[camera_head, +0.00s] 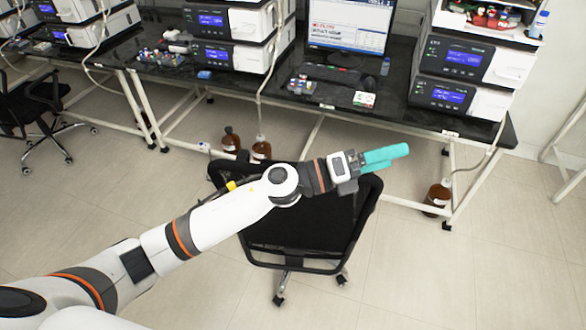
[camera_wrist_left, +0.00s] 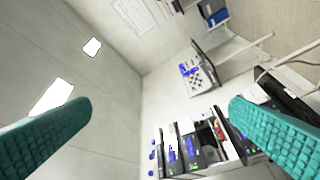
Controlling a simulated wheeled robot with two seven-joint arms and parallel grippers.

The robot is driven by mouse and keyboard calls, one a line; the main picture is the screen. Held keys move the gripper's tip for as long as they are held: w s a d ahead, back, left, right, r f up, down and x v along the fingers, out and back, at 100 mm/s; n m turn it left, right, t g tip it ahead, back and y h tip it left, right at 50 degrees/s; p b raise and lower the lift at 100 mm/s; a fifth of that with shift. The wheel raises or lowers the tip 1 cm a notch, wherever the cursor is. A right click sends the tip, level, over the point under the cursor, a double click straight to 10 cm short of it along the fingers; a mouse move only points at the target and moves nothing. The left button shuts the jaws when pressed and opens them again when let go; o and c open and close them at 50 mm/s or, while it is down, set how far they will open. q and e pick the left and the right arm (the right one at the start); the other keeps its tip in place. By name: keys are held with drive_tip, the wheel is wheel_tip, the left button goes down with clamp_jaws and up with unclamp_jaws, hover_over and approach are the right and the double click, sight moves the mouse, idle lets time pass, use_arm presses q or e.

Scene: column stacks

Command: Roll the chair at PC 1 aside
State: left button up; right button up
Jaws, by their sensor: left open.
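A black office chair (camera_head: 300,232) stands in front of the bench with the monitor (camera_head: 349,30), in the middle of the head view. Its seat and part of its wheeled base show. My left arm reaches across it and hides part of its backrest. My left gripper (camera_head: 384,158), with teal fingers, is above the chair's right side, pointing right. In the left wrist view the two teal fingers (camera_wrist_left: 160,130) are wide apart with nothing between them. From these views I cannot tell whether the gripper touches the chair. My right gripper is not in view.
Stacked instruments (camera_head: 466,62) stand on the black bench (camera_head: 410,116). Brown bottles sit on the floor under it, one at the right (camera_head: 438,196). Another black chair (camera_head: 38,108) is at the far left. The tiled floor (camera_head: 480,265) right of the chair is clear.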

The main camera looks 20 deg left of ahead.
use_arm(q)
wheel_tip(320, 180, down, 2)
drive_tip(key=m+g+y, duration=0.1)
drive_tip(key=m+g, duration=0.5)
drive_tip(key=m, duration=0.1)
drive_tip(key=m+g+y, duration=0.3)
drive_tip(key=m+y, duration=0.5)
drive_tip(key=y, duration=0.9)
hover_over(257, 165)
wheel_tip(257, 165, down, 4)
drive_tip(key=r, duration=0.1)
drive_tip(key=shift+s+a+f, duration=0.1)
drive_tip(key=shift+f, duration=0.4)
wheel_tip(257, 165, down, 13)
drive_tip(key=b, duration=0.8)
drive_tip(key=shift+r, duration=0.3)
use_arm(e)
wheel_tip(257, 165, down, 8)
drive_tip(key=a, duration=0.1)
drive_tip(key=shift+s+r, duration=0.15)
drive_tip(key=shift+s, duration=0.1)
use_arm(q)
drive_tip(key=shift+c, duration=0.2)
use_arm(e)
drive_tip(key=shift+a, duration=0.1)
